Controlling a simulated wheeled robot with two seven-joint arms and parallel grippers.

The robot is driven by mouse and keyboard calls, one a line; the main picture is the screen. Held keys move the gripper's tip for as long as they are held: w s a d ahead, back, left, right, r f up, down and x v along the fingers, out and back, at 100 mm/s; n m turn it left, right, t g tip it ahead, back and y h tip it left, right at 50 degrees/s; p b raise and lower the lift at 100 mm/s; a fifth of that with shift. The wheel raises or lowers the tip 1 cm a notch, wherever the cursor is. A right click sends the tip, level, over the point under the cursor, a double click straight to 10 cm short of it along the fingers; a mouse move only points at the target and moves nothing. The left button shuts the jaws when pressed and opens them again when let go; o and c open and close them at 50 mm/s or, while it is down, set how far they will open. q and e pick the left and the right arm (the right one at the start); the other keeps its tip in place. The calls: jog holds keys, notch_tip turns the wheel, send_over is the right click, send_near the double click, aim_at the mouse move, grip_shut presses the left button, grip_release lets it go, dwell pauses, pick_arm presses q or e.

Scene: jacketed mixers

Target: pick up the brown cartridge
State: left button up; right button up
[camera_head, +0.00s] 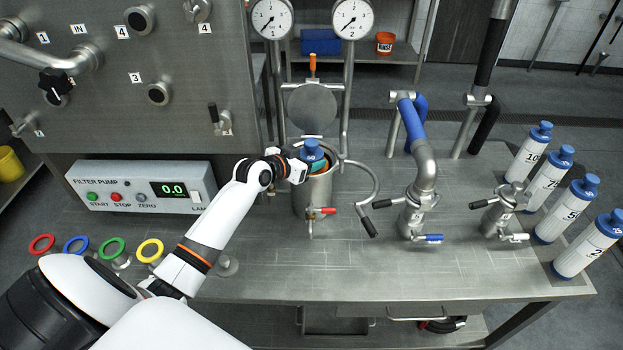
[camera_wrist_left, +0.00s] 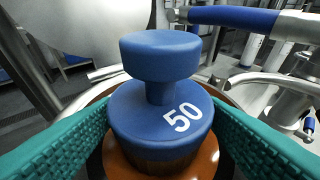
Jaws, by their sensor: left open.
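The brown cartridge (camera_head: 312,150) stands upright in the open steel filter housing (camera_head: 312,193). Its blue knobbed cap, marked 50, sticks up above the rim. In the wrist view the cap (camera_wrist_left: 162,110) fills the middle, with brown below it, and the lower body is hidden. My left gripper (camera_head: 300,168) reaches the housing from the left. Its teal finger pads lie open on both sides of the cap; I cannot tell whether they touch it. My right gripper is not in view.
The housing's round lid (camera_head: 312,108) is swung up behind it, between two pressure gauges. A curved pipe (camera_head: 368,190) and a blue-sleeved hose (camera_head: 412,125) stand to the right. The bench front (camera_head: 400,275) is clear.

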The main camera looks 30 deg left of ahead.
pick_arm(q)
jog(key=shift+s, duration=0.1)
jog(key=shift+c, duration=0.5)
jog(key=c, duration=1.2)
jog(key=shift+r, duration=0.1)
